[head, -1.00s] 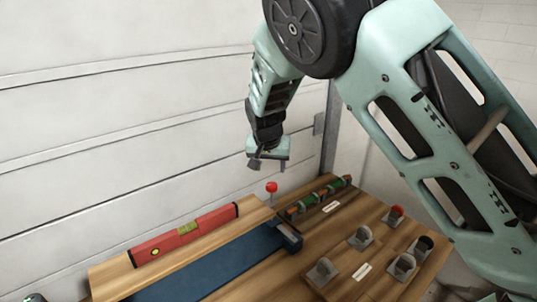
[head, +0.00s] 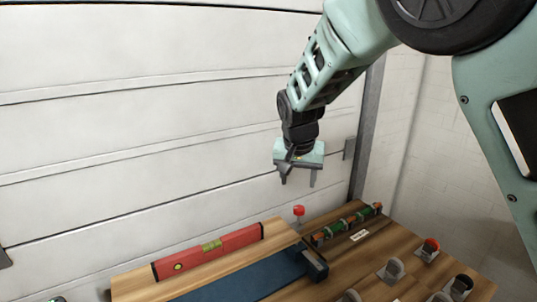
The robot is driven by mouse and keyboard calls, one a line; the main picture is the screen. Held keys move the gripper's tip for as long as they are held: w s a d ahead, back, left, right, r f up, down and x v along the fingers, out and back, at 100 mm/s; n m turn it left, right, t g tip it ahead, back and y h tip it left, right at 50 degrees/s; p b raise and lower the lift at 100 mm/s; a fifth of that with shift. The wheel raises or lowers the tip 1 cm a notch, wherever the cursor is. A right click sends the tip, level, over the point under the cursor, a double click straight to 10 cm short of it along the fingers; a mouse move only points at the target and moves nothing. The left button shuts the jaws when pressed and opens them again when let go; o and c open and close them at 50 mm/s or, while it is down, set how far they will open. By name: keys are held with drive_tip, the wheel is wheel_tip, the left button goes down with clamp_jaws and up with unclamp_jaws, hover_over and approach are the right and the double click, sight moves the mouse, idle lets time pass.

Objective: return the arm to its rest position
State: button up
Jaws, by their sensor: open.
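My gripper (head: 298,176) hangs from my arm above the back of the workbench, fingers pointing down and apart. It is open and nothing shows between the fingers. It is in the air, apart from the bench, with the red-topped knob (head: 299,211) lower down and close below it in the picture. My arm comes in from the upper right.
On the wooden bench (head: 407,259) lie a red spirit level (head: 208,250), a blue bar-shaped tool (head: 250,280), a green and orange tool (head: 347,223) and several grey holders (head: 393,270) at the right. A pale panelled wall (head: 130,110) stands behind.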

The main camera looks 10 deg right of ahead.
drive_tip(key=s+a+f+n+g+y+b, duration=0.1)
drive_tip(key=s+n, duration=0.5)
drive_tip(key=s, duration=1.1)
drive_tip(key=s+a+f+n+g+b, duration=0.1)
drive_tip(key=s+n, duration=0.5)
drive_tip(key=s, duration=1.2)
drive_tip(key=shift+s+a+f+g+y, duration=0.15)
drive_tip(key=shift+a+f+g+y, duration=0.25)
drive_tip(key=shift+f+g, duration=0.4)
